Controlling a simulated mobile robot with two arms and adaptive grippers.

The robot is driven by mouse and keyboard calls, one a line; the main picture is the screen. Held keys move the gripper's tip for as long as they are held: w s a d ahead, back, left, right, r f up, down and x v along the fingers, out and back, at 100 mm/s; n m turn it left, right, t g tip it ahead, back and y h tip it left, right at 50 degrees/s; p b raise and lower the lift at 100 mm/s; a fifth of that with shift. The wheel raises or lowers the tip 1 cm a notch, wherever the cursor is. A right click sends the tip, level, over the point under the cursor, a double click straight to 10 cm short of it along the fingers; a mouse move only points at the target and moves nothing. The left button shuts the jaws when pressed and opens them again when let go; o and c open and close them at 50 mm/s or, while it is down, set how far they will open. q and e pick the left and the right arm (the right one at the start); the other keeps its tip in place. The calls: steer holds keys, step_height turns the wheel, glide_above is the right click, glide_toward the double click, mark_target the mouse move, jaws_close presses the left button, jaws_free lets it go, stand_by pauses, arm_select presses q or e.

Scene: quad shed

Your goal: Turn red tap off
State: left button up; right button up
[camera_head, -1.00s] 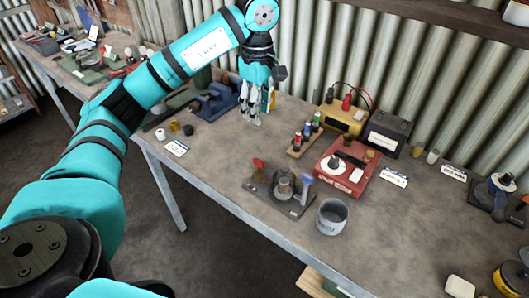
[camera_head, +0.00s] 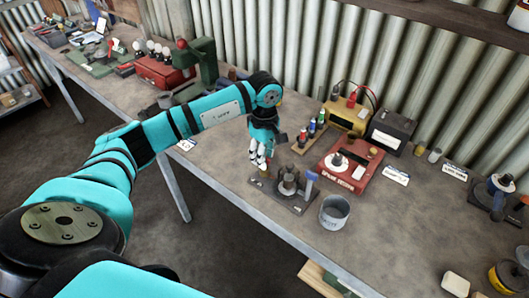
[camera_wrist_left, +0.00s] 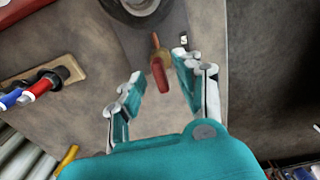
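The red tap (camera_wrist_left: 159,72) shows in the left wrist view as a red lever beside a brass-coloured body on a grey plate. In the head view its lever is hidden behind my left gripper (camera_head: 259,163). That gripper points down over the left end of the tap plate (camera_head: 297,207). In the wrist view its two fingers are spread, one on each side of the red lever, with gaps visible, so it is open and empty. A blue lever (camera_head: 310,181) stands at the plate's right end. My right gripper is not in view.
A grey metal cup (camera_head: 334,213) stands just right of the tap plate. A red box (camera_head: 345,170) and a wooden rack (camera_head: 309,143) with red, blue and green handles are behind. The bench's front edge is close; the bench left of the gripper is mostly clear.

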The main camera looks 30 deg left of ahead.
arm_select(q)
jaws_close()
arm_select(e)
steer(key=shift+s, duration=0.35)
arm_select(q)
steer(key=shift+f, duration=0.1)
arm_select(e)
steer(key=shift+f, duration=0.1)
